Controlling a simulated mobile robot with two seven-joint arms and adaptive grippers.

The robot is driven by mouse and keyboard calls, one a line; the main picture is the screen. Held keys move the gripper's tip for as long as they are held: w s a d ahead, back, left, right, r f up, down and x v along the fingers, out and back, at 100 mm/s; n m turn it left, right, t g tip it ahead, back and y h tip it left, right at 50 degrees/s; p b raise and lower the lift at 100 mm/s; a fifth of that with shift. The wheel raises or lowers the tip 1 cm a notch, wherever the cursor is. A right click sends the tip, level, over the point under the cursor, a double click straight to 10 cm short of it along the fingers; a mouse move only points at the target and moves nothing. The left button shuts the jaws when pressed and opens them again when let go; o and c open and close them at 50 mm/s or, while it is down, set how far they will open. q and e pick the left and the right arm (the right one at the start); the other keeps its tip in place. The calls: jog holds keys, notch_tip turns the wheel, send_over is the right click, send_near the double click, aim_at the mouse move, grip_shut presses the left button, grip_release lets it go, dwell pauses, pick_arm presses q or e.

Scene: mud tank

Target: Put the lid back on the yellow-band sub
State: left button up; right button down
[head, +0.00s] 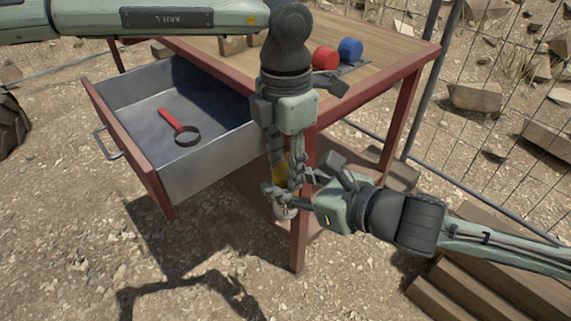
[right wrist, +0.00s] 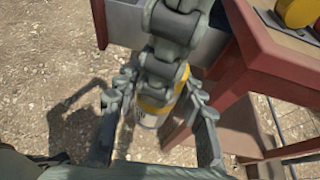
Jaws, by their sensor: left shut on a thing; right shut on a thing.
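The yellow-band sub is a small upright cylinder with a yellow band (head: 280,173) and a pale, silvery lower end. It hangs in the air near the table's front leg, and its band and pale body also show in the right wrist view (right wrist: 151,116). My left gripper (head: 283,180) points down and is shut on its upper part. My right gripper (head: 283,199) comes from the right and is shut around its lower part; its fingers also show in the right wrist view (right wrist: 158,112). The fingers hide much of the sub, and I cannot make out a lid on it.
The table (head: 400,58) carries a red round piece (head: 325,58) and a blue one (head: 350,49). A yellow round piece (right wrist: 297,12) shows in the right wrist view. The open drawer (head: 215,160) holds a red-handled ring tool (head: 178,125). Planks (head: 490,285) lie at lower right.

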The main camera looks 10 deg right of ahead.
pick_arm(q)
jog(key=o, duration=1.3)
jog(key=shift+r, duration=2.25)
jog(key=o, duration=0.6)
jog(key=shift+c, duration=0.2)
notch_tip(320, 180, up, 12)
